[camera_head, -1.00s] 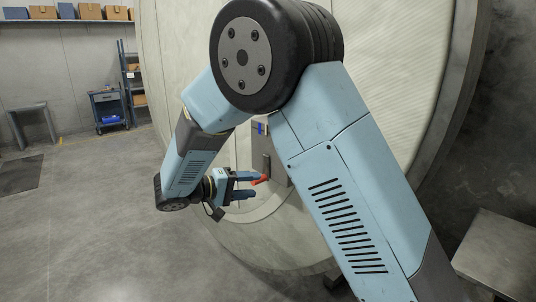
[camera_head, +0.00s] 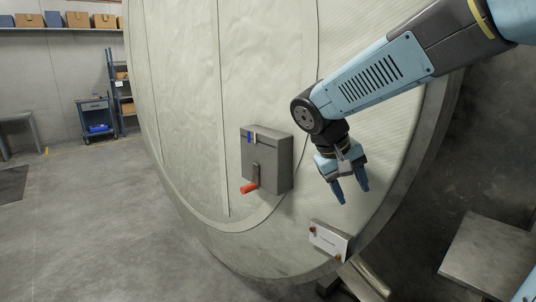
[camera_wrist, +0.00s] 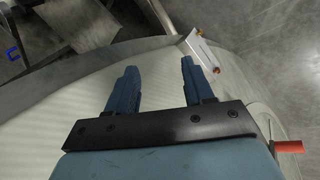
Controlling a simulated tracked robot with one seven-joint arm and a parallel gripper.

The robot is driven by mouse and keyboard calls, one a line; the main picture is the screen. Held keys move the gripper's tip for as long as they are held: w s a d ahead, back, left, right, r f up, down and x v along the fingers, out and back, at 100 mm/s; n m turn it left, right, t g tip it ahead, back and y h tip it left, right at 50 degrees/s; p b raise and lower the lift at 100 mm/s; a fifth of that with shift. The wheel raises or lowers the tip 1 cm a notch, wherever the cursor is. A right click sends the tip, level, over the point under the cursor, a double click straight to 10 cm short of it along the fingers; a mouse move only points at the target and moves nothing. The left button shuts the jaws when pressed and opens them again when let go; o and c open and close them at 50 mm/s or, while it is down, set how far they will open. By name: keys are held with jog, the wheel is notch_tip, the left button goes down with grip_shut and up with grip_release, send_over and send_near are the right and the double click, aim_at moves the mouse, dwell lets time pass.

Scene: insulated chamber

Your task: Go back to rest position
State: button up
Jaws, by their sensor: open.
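My gripper (camera_head: 351,190) is open and empty in the head view, with its blue fingers pointing down. It is to the right of a grey box (camera_head: 266,160) on the large round pale door (camera_head: 180,80). The box carries a lever with a red handle (camera_head: 250,188) that hangs low, and a small blue mark near its top. The wrist view shows both fingers (camera_wrist: 157,85) spread apart with nothing between them. The red handle also shows at the lower right of the wrist view (camera_wrist: 288,147), apart from the fingers.
A small pale panel (camera_head: 329,241) with a red button is low on the door, below my gripper. A grey block (camera_head: 490,258) stands at the lower right. A blue cart (camera_head: 97,119) and shelves are at the back left.

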jog(key=s+d+r+t+y, duration=0.1)
jog(key=s+d+t+y, duration=0.1)
jog(key=s, duration=0.4)
jog(key=s+d+r+m+t+y, duration=0.1)
jog(key=s+d+t+y, duration=0.1)
jog(key=s, duration=0.4)
jog(key=shift+s+d+r+m+y, duration=0.3)
jog(key=shift+d+y, duration=0.2)
jog(key=shift+y, duration=0.1)
dwell(0.7)
